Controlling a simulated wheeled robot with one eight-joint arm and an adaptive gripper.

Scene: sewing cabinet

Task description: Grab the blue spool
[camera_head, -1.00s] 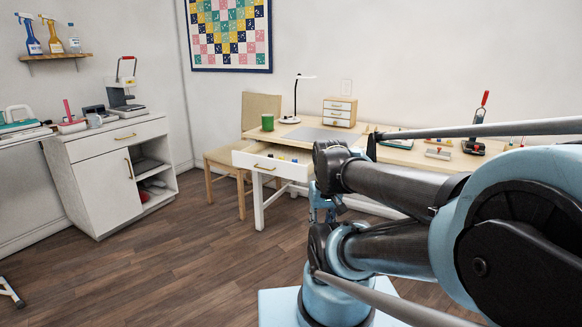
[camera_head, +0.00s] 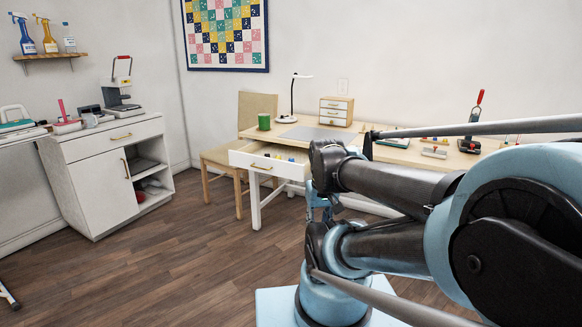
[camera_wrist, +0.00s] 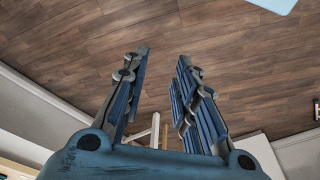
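No blue spool can be made out clearly in either view. In the head view, the pulled-out white drawer (camera_head: 262,165) under the wooden sewing table holds small coloured items, too small to tell apart. My gripper shows in the wrist view (camera_wrist: 160,75) with its two fingers apart and only floor seen between them; it is open and empty. In the head view my gripper (camera_head: 318,207) is partly hidden by my arm, in front of the table and lower than the drawer.
A white cabinet (camera_head: 96,184) stands at left. The wooden floor (camera_head: 190,250) between is clear.

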